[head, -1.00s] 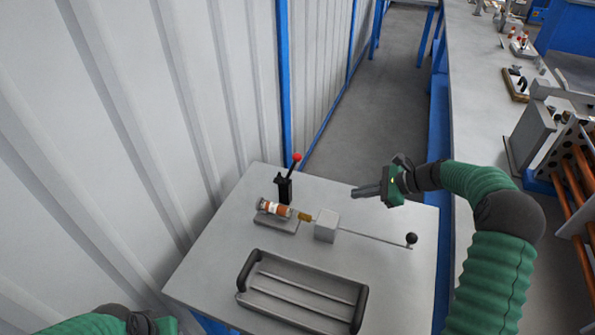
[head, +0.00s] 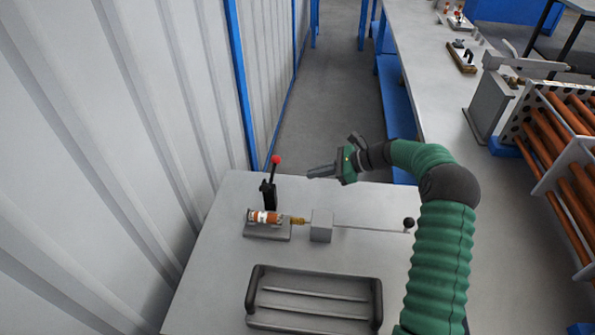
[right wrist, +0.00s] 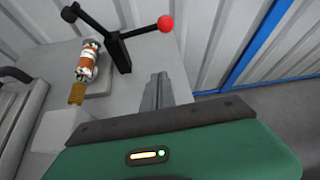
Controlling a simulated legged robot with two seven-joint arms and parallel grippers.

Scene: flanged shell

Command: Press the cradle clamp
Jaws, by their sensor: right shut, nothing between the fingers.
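The cradle clamp (head: 269,190) is a black upright with a lever ending in a red ball, at the back left of the grey table. Its lever points up in the head view, and the clamp also shows in the right wrist view (right wrist: 119,50). In front of it an orange and white flanged shell (head: 264,217) lies in the cradle (head: 267,232), with a brass end toward the grey block (head: 321,226). My right gripper (head: 310,173) is shut and empty, right of the red ball and apart from it. In the right wrist view its fingers (right wrist: 157,92) are together. My left gripper is out of view.
A thin rod with a black knob (head: 408,223) runs right from the block. A grey tray (head: 314,318) with dark handles lies at the table's front. A corrugated wall (head: 90,130) stands close on the left. A long bench (head: 425,60) runs along the back right.

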